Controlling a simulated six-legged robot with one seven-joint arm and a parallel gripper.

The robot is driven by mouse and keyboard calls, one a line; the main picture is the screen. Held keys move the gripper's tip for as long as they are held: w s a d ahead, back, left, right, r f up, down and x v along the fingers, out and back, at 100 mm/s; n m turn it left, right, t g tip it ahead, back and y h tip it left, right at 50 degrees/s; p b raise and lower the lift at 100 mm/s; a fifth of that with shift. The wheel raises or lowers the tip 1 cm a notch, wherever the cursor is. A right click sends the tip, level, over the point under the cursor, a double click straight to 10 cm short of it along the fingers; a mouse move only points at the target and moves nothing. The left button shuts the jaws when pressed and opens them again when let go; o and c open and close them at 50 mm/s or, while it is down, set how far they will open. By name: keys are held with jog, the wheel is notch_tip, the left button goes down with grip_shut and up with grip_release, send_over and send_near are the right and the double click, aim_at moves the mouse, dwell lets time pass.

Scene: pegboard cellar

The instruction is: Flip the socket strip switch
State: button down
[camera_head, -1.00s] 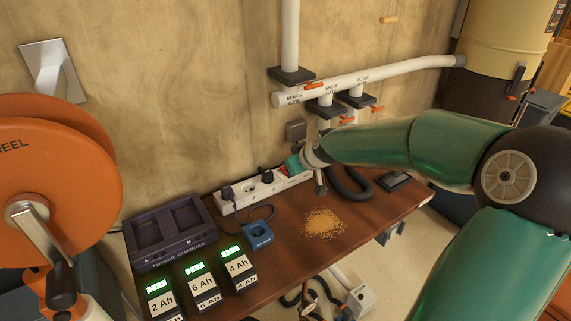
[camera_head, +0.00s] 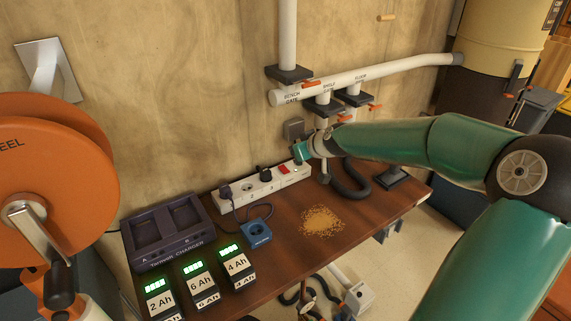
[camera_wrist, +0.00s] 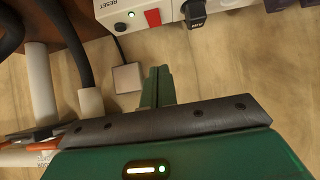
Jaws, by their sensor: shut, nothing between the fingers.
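The white socket strip (camera_head: 240,197) lies along the back of the brown bench against the wall. Its red switch (camera_head: 284,170) is near the right end and is uncovered. In the wrist view the strip (camera_wrist: 222,17) crosses the top, with the red switch (camera_wrist: 152,17) beside a lit green lamp (camera_wrist: 131,14) and a black RESET button (camera_wrist: 120,27). My gripper (camera_head: 299,152) is just above the strip's right end, apart from the switch. In the wrist view its fingers (camera_wrist: 158,72) are together and empty, pointing toward the strip.
Dark plugs (camera_head: 265,174) sit in the strip. A battery charger (camera_head: 168,232), several batteries (camera_head: 197,280) and a blue socket block (camera_head: 257,234) are to the left. Sawdust (camera_head: 322,221) lies in front. A black hose (camera_head: 350,182) and labelled pipes (camera_head: 370,78) are near my arm.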

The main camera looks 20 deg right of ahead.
send_over(285, 170)
jog(key=f, duration=0.5)
jog(key=shift+s, duration=0.4)
notch_tip(285, 170, down, 2)
jog(key=shift+w+f, duration=0.1)
jog(key=shift+f, duration=0.15)
jog(key=shift+w+f, duration=0.1)
jog(key=shift+f, duration=0.5)
jog(key=shift+w+a+f, duration=0.1)
jog(key=shift+f, duration=0.05)
jog(key=shift+w+a+r, duration=0.1)
jog(key=shift+w+r, duration=0.1)
jog(key=shift+w, duration=0.5)
